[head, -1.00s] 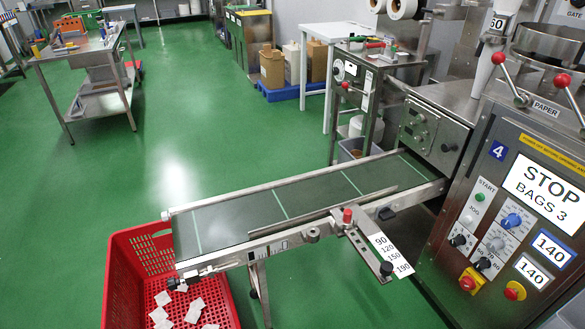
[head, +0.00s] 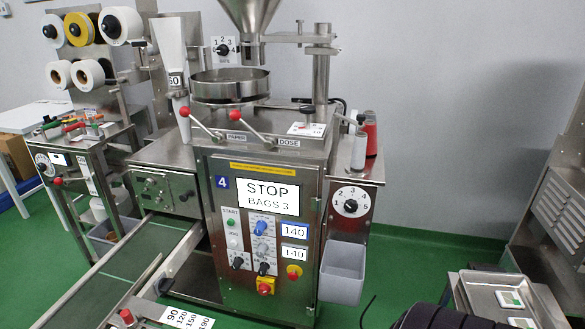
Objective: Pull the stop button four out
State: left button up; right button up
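The machine marked 4 (head: 222,183) stands in the middle of the head view. Its screen (head: 268,196) reads STOP, BAGS 3. The stop button (head: 294,271) is a red knob on a round yellow base, low on the right of the front panel, under the two 140 displays. I cannot tell at this size whether it is pressed in or out. A red switch on a yellow square plate (head: 265,286) sits lower left of it. Neither of my grippers is in view.
A grey bin (head: 342,272) hangs at the panel's right side. A conveyor (head: 120,270) runs out to the lower left. Green floor (head: 400,265) is open to the right of the machine. A steel table with trays (head: 500,295) stands at the lower right.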

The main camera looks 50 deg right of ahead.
aim_at(292, 276)
jog(key=z, duration=1.65)
